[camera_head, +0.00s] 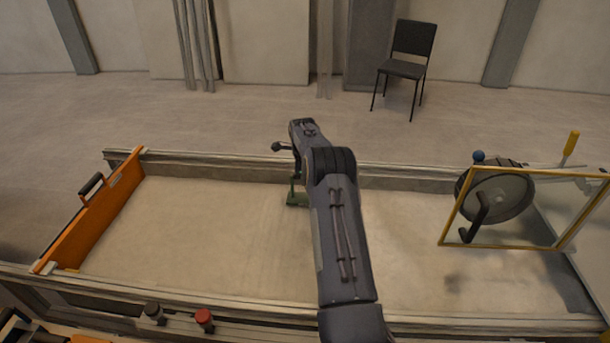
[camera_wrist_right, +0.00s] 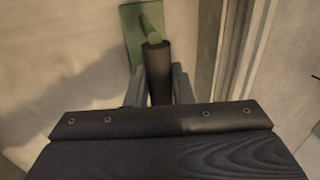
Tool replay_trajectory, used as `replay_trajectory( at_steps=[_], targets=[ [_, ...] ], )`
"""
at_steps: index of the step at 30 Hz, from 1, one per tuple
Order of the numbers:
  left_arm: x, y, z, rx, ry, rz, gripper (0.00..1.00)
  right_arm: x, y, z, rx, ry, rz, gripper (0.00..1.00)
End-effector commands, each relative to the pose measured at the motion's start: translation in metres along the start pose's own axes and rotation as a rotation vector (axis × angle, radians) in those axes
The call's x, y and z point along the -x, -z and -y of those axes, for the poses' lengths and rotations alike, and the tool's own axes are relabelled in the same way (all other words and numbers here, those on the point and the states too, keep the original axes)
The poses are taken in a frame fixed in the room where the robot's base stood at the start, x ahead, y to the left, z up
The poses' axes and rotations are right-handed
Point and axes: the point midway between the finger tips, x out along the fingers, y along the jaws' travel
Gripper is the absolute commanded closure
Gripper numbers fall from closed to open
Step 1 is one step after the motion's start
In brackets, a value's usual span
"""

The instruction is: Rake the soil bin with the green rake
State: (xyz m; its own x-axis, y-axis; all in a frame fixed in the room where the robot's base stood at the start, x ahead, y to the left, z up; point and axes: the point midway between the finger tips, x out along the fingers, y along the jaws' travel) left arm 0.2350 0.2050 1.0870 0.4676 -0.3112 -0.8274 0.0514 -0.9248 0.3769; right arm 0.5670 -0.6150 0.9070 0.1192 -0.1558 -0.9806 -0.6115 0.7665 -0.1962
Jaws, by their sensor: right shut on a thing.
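The soil bin (camera_head: 190,286) is a long bed of pale, fairly smooth sand inside low metal rails. The green rake (camera_head: 297,199) is near the bin's far side, with its head low at the sand; I cannot tell whether it touches. My right arm reaches over the bin from the bottom, and its gripper (camera_head: 296,165) is partly hidden by the arm. In the right wrist view the gripper (camera_wrist_right: 158,82) is shut on the rake's dark handle, with the green rake head (camera_wrist_right: 133,45) beyond it. My left gripper is not in view.
An orange end board (camera_head: 95,212) with a black handle closes the bin's left end. A yellow-framed clear panel (camera_head: 520,243) and a round dark wheel (camera_head: 497,197) stand at the right. Red (camera_head: 204,317) and black (camera_head: 153,311) knobs sit along the near rail.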

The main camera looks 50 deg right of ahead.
Motion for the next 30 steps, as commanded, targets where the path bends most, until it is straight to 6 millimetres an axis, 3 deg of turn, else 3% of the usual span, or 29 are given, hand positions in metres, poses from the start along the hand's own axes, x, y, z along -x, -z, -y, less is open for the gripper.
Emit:
replay_trajectory(
  at_steps=[8,30],
  targets=[
    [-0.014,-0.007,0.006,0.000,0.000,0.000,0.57,0.004,0.000,-0.022,0.002,0.003,0.002,1.00],
    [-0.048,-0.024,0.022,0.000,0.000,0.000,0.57,0.021,0.000,-0.110,0.003,0.001,0.002,1.00]
  ],
)
